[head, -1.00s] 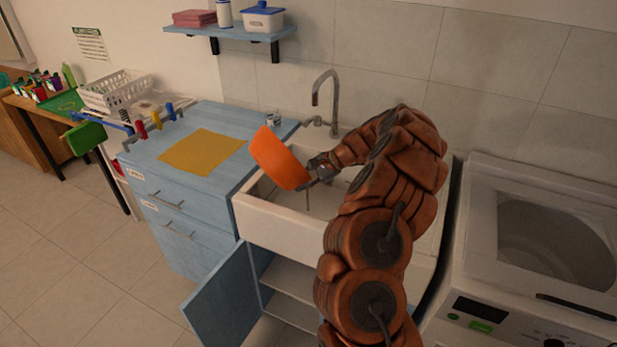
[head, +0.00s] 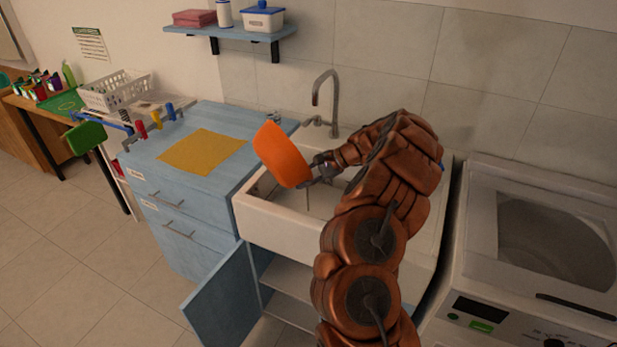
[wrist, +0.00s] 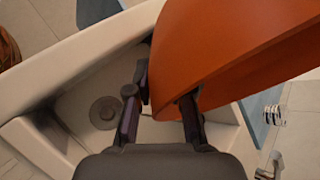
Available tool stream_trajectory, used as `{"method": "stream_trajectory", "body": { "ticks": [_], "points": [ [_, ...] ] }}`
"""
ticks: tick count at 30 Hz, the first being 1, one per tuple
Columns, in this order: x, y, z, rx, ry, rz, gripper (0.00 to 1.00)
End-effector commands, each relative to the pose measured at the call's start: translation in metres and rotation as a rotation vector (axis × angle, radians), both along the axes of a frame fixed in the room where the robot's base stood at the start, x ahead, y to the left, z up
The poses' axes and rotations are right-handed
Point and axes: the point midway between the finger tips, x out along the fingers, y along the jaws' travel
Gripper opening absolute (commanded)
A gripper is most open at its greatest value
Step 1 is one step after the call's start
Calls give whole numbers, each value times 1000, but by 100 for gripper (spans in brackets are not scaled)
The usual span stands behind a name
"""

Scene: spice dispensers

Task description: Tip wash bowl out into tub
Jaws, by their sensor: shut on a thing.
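The orange wash bowl (head: 281,156) is held in the air over the left part of the white sink tub (head: 262,218). It is steeply tilted, with its outer side towards the head camera, so its inside is hidden. My gripper (head: 318,174) is shut on the bowl's edge at its lower right. In the wrist view the bowl (wrist: 235,45) fills the upper right, with the gripper's fingers (wrist: 164,100) at its edge. The tub's floor and round drain (wrist: 104,112) show below. I cannot tell whether anything is pouring out.
A tall tap (head: 325,98) stands behind the tub. A blue cabinet (head: 185,215) with a yellow cloth (head: 203,152) is on the left. An open blue door (head: 222,297) juts out below the tub. A washing machine (head: 540,250) stands on the right, and a wall shelf (head: 232,32) hangs above.

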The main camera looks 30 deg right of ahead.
Motion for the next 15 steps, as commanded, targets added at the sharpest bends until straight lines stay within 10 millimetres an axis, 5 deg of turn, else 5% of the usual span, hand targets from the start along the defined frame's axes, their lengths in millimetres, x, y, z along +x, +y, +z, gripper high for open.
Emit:
{"method": "stream_trajectory", "body": {
  "ticks": [15],
  "points": [
    [0,-5,3,55,-3,-3,0]
  ]
}}
